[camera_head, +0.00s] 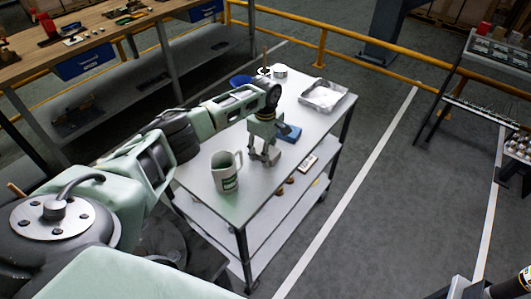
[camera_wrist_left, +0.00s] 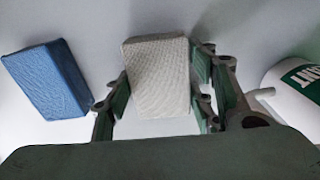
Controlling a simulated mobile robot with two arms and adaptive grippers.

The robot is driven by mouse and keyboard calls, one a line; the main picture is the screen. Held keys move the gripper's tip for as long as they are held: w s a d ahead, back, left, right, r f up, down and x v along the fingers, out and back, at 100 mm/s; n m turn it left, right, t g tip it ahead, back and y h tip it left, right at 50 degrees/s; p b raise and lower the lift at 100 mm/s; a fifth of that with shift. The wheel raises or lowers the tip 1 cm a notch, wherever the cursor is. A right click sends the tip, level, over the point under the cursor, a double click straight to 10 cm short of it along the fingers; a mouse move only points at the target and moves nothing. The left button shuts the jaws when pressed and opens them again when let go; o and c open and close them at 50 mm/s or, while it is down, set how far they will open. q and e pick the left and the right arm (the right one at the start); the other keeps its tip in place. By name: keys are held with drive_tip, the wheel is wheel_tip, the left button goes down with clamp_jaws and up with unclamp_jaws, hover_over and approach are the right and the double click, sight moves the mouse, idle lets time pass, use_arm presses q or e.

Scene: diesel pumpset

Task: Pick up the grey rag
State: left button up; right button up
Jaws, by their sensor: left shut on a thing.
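The grey rag (camera_wrist_left: 157,72) is a pale, folded, woven block in the left wrist view. It sits between the fingers of my left gripper (camera_wrist_left: 160,98), with a finger at each side. In the head view my left gripper (camera_head: 264,156) points down at the top of the white cart, and its fingers mostly hide the rag there. The gripper is shut on the rag. I cannot tell whether the rag touches the cart top.
A blue folded rag (camera_head: 290,133) lies just behind the gripper on the cart (camera_head: 205,196). A white and green mug (camera_head: 226,173) stands nearer the front.

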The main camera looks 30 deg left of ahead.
use_arm(q)
drive_tip(key=shift+r, duration=0.55)
wheel_tip(320, 180, up, 3)
drive_tip(key=shift+w+f+b, duration=0.1)
drive_tip(key=shift+f+b, duration=0.1)
drive_tip(key=shift+b, duration=0.25)
drive_tip(key=s+d+r+b, duration=0.1)
drive_tip(key=d+r+b, duration=0.1)
drive_tip(key=d+r, duration=0.5)
drive_tip(key=shift+d+r, duration=0.2)
drive_tip(key=shift+d, duration=2.1)
drive_tip(key=shift+s, duration=0.1)
